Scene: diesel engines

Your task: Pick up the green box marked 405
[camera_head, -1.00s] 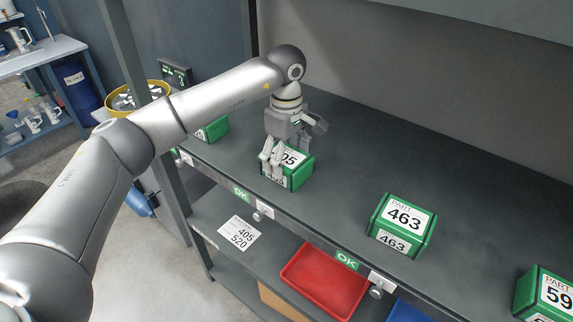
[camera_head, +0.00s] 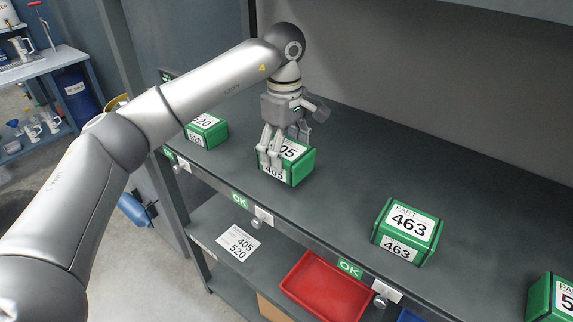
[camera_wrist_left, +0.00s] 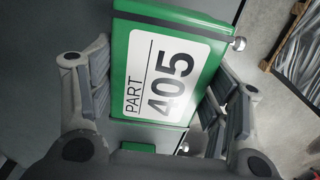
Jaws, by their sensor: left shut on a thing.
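The green box marked 405 (camera_head: 296,172) is at the middle of the shelf in the head view, with white labels on its top and front. My left gripper (camera_head: 284,150) comes down over it from above and is shut on it, its fingers covering part of the top label. In the left wrist view the box (camera_wrist_left: 205,55) sits between the two finger pairs of the gripper (camera_wrist_left: 160,105), with the label "PART 405" facing the camera. Whether its underside is clear of the shelf is hard to tell.
On the grey shelf (camera_head: 340,205) stand a green box marked 520 (camera_head: 208,131) to the left, one marked 463 (camera_head: 408,232) to the right, and a partly cut-off green box (camera_head: 550,298) at the right edge. A red tray (camera_head: 325,287) is on the lower shelf.

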